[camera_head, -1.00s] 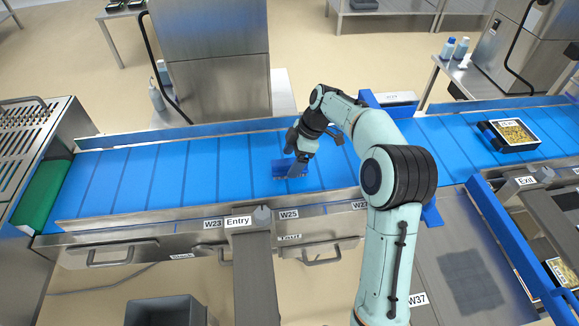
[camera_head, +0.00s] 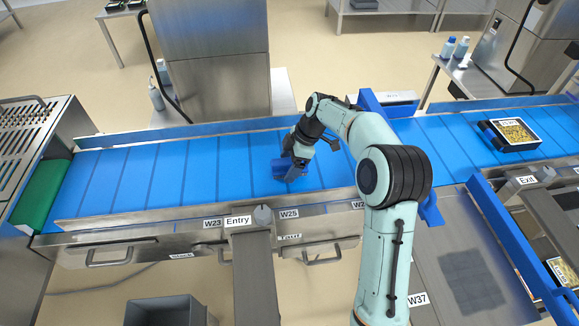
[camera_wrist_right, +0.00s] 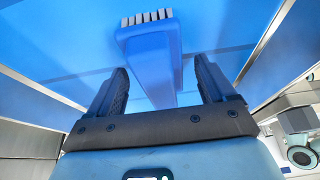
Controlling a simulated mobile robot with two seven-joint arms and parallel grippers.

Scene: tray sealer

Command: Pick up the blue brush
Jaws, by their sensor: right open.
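The blue brush (camera_head: 280,167) lies on the blue conveyor belt, partly hidden by my right gripper (camera_head: 290,176) in the head view. In the right wrist view the brush (camera_wrist_right: 151,58) shows a blue body with pale bristles along its far end. Its narrower handle runs down between the two fingers of my right gripper (camera_wrist_right: 160,92). The fingers are open, one on each side of the handle, with a visible gap on both sides. My left gripper is not in view.
The belt (camera_head: 150,175) is bare to the left of the brush, with raised metal rails along both edges. A black tray of food (camera_head: 508,135) sits on the belt at the right. A blue frame (camera_head: 500,240) stands right of my arm.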

